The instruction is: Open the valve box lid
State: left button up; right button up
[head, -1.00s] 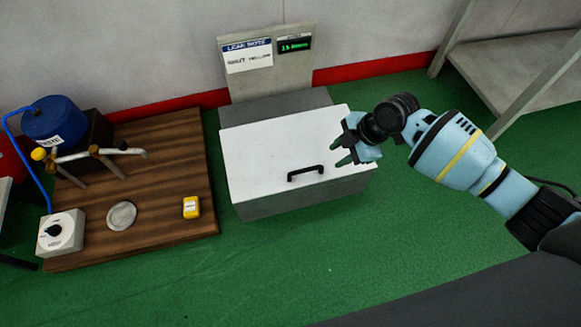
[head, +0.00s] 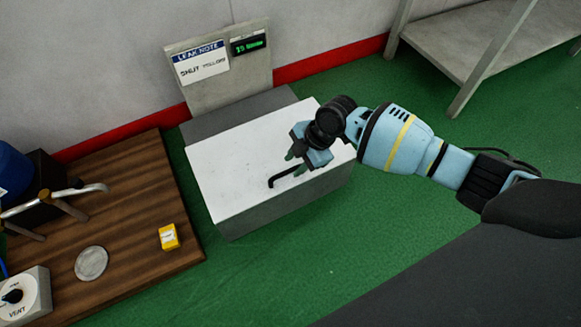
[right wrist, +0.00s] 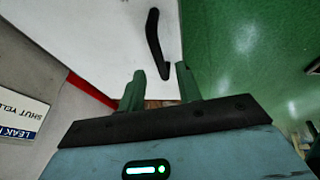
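The valve box (head: 285,208) is a grey box with a white lid (head: 235,160), and the lid lies shut. A black bar handle (head: 284,177) sits near the lid's front edge. In the right wrist view the handle (right wrist: 154,42) lies just beyond the fingertips, its near end close to the right finger. My right gripper (head: 294,161) is over the lid beside the handle; part of the handle's right end is hidden behind it. In the right wrist view its two green fingers (right wrist: 158,80) are apart with nothing between them. My left gripper is not in view.
A leak note (head: 201,64) and a green display (head: 248,44) are on the panel behind the box. A wooden board (head: 140,215) at left holds a yellow block (head: 169,237), a round disc (head: 91,263) and a vent knob (head: 22,296). A metal shelf (head: 470,45) stands at back right.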

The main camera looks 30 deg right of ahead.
jog(key=shift+b+x, duration=0.5)
jog(key=shift+x, duration=0.95)
grip_shut()
